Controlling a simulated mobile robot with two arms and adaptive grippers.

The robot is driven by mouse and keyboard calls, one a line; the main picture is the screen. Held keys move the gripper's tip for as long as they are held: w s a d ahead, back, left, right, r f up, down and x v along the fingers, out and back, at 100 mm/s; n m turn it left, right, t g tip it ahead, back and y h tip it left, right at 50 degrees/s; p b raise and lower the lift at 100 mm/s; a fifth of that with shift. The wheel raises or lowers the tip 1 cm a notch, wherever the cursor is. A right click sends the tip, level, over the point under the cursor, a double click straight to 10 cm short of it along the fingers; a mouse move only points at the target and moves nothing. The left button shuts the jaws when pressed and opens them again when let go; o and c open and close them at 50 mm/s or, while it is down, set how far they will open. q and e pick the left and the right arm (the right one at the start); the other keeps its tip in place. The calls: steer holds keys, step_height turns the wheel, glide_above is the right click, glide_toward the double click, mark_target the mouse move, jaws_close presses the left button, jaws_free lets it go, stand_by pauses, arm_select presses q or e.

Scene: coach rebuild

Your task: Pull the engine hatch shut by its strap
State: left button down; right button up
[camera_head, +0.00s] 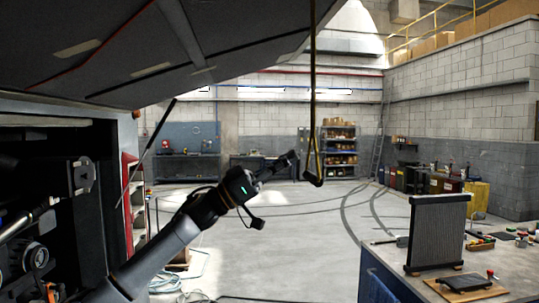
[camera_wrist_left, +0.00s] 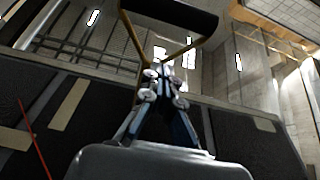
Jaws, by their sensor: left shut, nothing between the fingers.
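The dark engine hatch (camera_head: 120,50) is raised and open, spanning the top left; its panel also crosses the left wrist view (camera_wrist_left: 245,130). A yellowish strap (camera_head: 313,90) hangs from near its outer edge and splits into a loop with a black handle (camera_head: 314,179) at the bottom. In the left wrist view the black handle (camera_wrist_left: 175,15) lies at the top, with the strap's two legs running from its ends toward my fingers. My left gripper (camera_head: 293,157) is shut and empty, just left of the loop in the head view. My right gripper is out of view.
The open engine bay (camera_head: 50,215) with machinery is at left, beside a thin hatch strut (camera_head: 152,145). A workbench (camera_head: 390,275) with a radiator (camera_head: 436,233) stands at lower right. The floor (camera_head: 310,230) between is mostly clear; shelves stand far back.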

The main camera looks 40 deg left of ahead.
arm_select(q)
steer(key=shift+w+d+f+p, duration=0.35)
steer(key=shift+w+d+f, duration=0.15)
steer(key=shift+f, duration=0.2)
steer(key=shift+w+d+f+p, duration=0.3)
steer(key=shift+w+d+f, duration=0.1)
steer(key=shift+w+f, duration=0.25)
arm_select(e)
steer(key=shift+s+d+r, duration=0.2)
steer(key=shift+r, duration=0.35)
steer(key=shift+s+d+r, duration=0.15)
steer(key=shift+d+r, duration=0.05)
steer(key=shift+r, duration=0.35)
